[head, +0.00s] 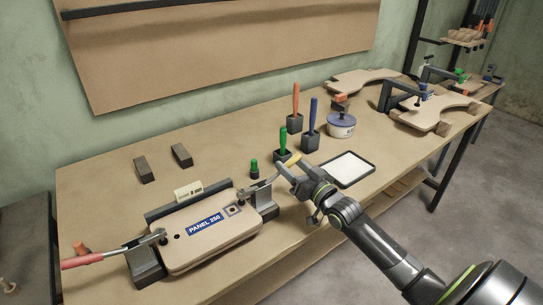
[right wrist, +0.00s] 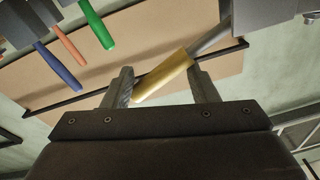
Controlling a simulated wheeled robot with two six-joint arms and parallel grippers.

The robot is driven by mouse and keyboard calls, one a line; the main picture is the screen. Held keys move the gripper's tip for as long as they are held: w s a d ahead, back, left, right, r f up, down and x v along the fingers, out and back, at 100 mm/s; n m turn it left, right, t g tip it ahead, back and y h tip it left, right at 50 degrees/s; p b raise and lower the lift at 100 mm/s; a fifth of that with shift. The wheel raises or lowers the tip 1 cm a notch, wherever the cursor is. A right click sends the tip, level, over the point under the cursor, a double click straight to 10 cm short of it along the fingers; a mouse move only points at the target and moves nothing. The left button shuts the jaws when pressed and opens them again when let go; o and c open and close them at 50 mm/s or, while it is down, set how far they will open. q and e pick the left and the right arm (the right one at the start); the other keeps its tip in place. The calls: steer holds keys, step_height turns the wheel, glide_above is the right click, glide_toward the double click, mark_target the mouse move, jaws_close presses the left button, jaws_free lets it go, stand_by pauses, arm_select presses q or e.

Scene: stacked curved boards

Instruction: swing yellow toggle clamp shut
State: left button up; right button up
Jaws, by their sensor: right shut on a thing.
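The panel (head: 180,248), a pale board labelled PANEL 250, lies on the bench at the front left. The yellow toggle clamp (head: 267,207) stands at its right end, with its metal lever slanting up and right to a yellow handle (head: 284,169). My right gripper (head: 294,176) is shut on the yellow handle. In the right wrist view the yellow handle (right wrist: 165,77) lies between the two fingers, slanted across them. My fingers hide part of the handle in the head view. A red-handled clamp (head: 148,268) stands at the panel's left end, its handle (head: 80,260) pointing left.
A small green-capped item (head: 254,169) and a block with a green-handled tool (head: 283,149) stand close behind my gripper. A white-lined tray (head: 347,169) lies to its right. Orange and blue tools, a lidded pot (head: 341,125) and curved boards (head: 430,112) are farther back.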

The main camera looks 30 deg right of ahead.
steer(key=shift+s+d+f+g+p, duration=0.2)
steer(key=shift+s+f+p, duration=0.25)
steer(key=shift+f, duration=0.2)
steer(key=shift+s+d+f+g+p, duration=0.15)
steer(key=shift+s+f+p, duration=0.15)
steer(key=shift+s+f, duration=0.3)
steer(key=s, duration=0.2)
steer(key=s+d+p, duration=0.1)
steer(key=s, duration=0.2)
steer(key=shift+d+r, duration=0.1)
steer(key=shift+w+a, duration=0.1)
steer(key=shift+a, duration=0.1)
